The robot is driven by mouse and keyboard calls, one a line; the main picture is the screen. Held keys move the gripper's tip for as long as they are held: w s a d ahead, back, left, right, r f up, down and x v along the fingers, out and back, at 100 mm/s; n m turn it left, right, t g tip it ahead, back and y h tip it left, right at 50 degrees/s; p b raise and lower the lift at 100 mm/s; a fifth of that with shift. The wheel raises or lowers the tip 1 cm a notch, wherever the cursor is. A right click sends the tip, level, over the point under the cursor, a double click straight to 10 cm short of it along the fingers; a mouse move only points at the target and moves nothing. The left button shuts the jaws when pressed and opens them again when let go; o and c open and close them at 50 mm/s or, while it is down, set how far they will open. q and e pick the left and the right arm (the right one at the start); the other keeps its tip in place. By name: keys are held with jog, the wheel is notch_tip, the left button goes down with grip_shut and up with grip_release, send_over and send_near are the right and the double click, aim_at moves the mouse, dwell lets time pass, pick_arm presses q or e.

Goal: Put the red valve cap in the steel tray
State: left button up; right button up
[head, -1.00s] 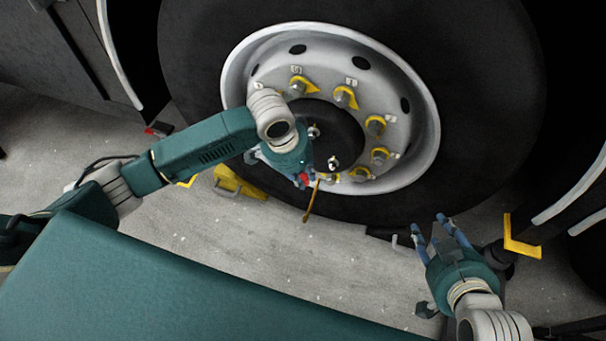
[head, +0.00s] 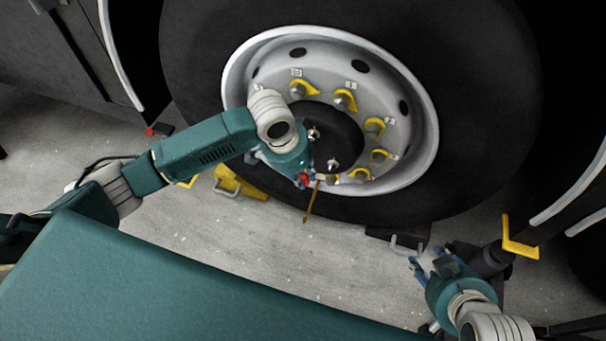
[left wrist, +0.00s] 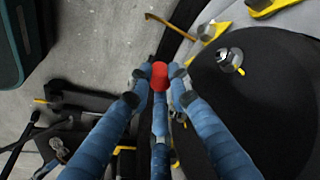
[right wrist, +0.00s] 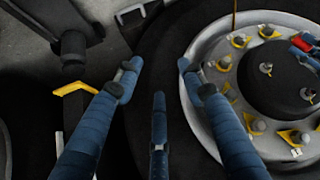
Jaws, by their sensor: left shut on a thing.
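The red valve cap (head: 304,177) is held in the fingertips of my left gripper (head: 301,174), in front of the lower part of the wheel. In the left wrist view the cap (left wrist: 159,75) sits between the blue fingers, which close on it from several sides. The right wrist view also shows the red cap (right wrist: 301,43) at its right edge. My right gripper (head: 426,258) is low at the right of the wheel, and the right wrist view shows its fingers (right wrist: 158,70) spread and empty. I cannot make out the steel tray in any view.
The wheel rim (head: 232,80) carries several nuts with yellow pointers. A thin brown rod (head: 311,203) sticks out just below the cap. A yellow chock (head: 238,184) stands by the tyre at left. A yellow bracket (head: 520,246) is at right. The grey floor (head: 270,245) in front is mostly clear.

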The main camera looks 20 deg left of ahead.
pick_arm(q)
jog(key=shift+r+p, duration=0.45)
jog(key=shift+p, duration=0.2)
jog(key=shift+r+p, duration=0.6)
jog(key=shift+p, duration=0.3)
pick_arm(e)
jog(key=s+d+f+g+h, duration=0.1)
jog(key=s+g, duration=0.3)
jog(key=s, duration=0.5)
jog(key=shift+d+f, duration=0.2)
jog(key=shift+d, duration=0.65)
